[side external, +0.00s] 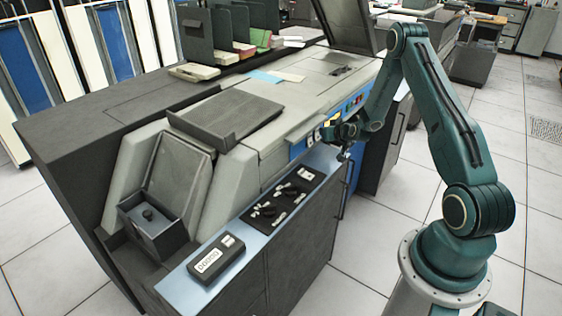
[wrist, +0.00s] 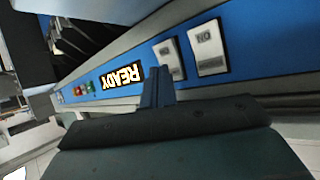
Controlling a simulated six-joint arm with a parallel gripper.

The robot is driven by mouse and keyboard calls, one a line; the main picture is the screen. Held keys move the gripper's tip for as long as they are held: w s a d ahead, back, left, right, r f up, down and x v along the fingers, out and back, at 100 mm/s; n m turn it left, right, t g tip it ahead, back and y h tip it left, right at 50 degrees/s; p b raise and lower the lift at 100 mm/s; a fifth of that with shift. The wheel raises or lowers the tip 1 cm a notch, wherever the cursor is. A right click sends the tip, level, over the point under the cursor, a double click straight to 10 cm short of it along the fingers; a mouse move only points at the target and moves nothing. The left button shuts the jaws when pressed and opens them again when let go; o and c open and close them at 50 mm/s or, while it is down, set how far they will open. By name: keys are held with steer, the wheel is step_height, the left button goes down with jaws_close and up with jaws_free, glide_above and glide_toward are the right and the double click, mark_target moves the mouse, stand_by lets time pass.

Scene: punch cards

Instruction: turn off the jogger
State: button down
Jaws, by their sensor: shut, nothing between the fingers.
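My gripper (side external: 340,137) is at the blue control panel on the machine's near side. In the wrist view its fingers (wrist: 157,88) are together and empty, in front of the panel (wrist: 140,55). A lit READY sign (wrist: 122,77) shows upside down just left of the fingertips. Two pale switches, one nearer (wrist: 169,58) and one farther right (wrist: 208,47), are beyond the fingers, with upside-down ON lettering. I cannot tell whether the fingers touch the panel. No part is readably labelled as the jogger; a grey slanted tray with a dark knobbed box (side external: 152,218) stands at left.
A black plate with several dark knobs (side external: 283,197) lies on the ledge below my gripper. A small dark box with a white label (side external: 215,258) sits at the ledge's front. Coloured buttons (wrist: 82,89) lie farther along the panel.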

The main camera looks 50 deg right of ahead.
steer(key=shift+s, duration=0.75)
steer(key=shift+f, duration=0.1)
steer(key=shift+s+f, duration=0.2)
steer(key=shift+s, duration=1.05)
steer(key=shift+s+f, duration=0.15)
steer(key=shift+s, duration=1.1)
steer(key=shift+w+r, duration=0.1)
